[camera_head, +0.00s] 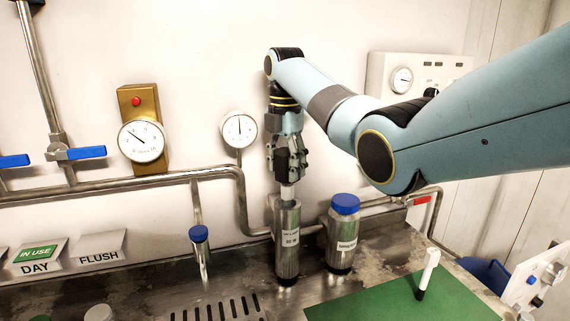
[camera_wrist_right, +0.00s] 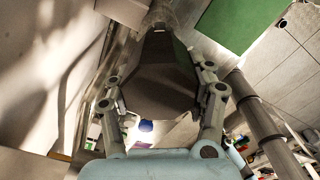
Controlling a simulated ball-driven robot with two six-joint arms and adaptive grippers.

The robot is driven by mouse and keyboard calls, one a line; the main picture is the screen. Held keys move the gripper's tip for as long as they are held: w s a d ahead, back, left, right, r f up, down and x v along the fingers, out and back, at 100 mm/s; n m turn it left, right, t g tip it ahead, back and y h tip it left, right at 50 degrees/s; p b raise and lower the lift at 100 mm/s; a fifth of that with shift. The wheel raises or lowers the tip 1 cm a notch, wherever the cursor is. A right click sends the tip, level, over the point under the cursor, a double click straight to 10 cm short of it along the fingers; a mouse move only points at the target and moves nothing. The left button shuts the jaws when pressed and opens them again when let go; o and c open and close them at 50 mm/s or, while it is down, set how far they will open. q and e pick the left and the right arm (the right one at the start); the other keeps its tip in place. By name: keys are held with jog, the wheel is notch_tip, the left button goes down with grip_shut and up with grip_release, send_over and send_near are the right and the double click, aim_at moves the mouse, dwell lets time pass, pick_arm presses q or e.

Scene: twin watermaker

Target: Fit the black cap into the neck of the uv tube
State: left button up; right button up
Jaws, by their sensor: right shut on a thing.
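The uv tube is most likely the upright steel cylinder with a white label (camera_head: 287,245), standing on the steel counter with a narrower pale neck (camera_head: 288,192) at its top. My right gripper (camera_head: 289,178) points straight down over this neck and is shut. In the right wrist view, a dark, wide piece (camera_wrist_right: 157,75), which looks like the black cap, fills the space between the fingers of my right gripper (camera_wrist_right: 160,105). My left gripper is not in view.
A steel bottle with a blue lid (camera_head: 344,235) stands close to the right of the cylinder. A slim blue-capped tube (camera_head: 200,255) is to the left. A pipe and gauge (camera_head: 239,130) are behind. A marker (camera_head: 428,273) stands on the green mat (camera_head: 385,300).

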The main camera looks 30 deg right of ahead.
aim_at(285, 185)
jog(key=shift+f+b, duration=0.9)
jog(key=shift+f, duration=2.4)
jog(key=o, duration=1.1)
jog(key=shift+c, duration=0.2)
notch_tip(285, 185, up, 8)
jog(key=shift+f, duration=0.25)
